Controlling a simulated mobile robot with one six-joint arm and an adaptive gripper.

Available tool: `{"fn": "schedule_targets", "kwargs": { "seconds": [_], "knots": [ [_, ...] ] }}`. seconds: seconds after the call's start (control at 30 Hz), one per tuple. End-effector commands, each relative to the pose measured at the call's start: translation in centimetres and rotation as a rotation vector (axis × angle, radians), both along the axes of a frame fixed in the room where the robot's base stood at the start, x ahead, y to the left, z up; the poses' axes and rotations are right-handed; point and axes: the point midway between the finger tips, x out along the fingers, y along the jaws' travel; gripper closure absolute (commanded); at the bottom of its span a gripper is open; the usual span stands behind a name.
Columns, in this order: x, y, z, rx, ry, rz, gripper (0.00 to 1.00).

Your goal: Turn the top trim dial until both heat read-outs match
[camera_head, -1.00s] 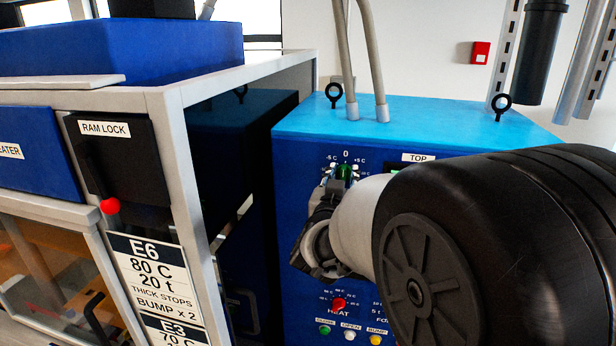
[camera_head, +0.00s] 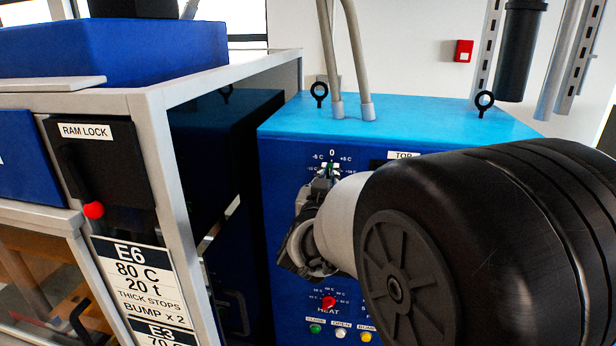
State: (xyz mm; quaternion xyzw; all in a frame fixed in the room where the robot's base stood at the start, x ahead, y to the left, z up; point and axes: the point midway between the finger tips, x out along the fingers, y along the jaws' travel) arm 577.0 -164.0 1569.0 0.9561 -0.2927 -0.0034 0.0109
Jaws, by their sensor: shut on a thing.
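The blue control cabinet (camera_head: 285,215) stands right of centre. The TOP label (camera_head: 404,155) shows right of the dial, partly cut off by my arm. Only a dark edge of a display shows under it. Neither heat read-out can be read; my wrist and arm hide that area.
Below my gripper are a red HEAT knob (camera_head: 328,303) and the CLOSE (camera_head: 315,328), OPEN (camera_head: 341,332) and BUMP (camera_head: 366,337) buttons. A grey-framed press with a RAM LOCK lever (camera_head: 93,209) stands at left. Two hoses (camera_head: 355,60) rise from the cabinet top.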

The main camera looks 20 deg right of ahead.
Motion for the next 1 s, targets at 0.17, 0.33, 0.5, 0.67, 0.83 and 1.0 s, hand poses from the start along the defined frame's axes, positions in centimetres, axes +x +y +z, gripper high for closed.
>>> {"fn": "schedule_targets", "kwargs": {
  "seconds": [0.17,0.33,0.5,0.67,0.83,1.0],
  "knots": [
    [0.03,0.04,0.03,-0.063,0.044,0.0,1.0],
    [0.06,0.08,0.07,-0.167,0.113,0.0,1.0],
    [0.09,0.13,0.12,-0.29,0.195,0.0,1.0],
    [0.13,0.18,0.06,-0.399,0.269,0.001,1.0],
    [0.14,0.21,0.02,-0.498,0.336,0.0,1.0],
    [0.15,0.22,-0.02,-0.569,0.385,0.0,1.0]
  ]
}}
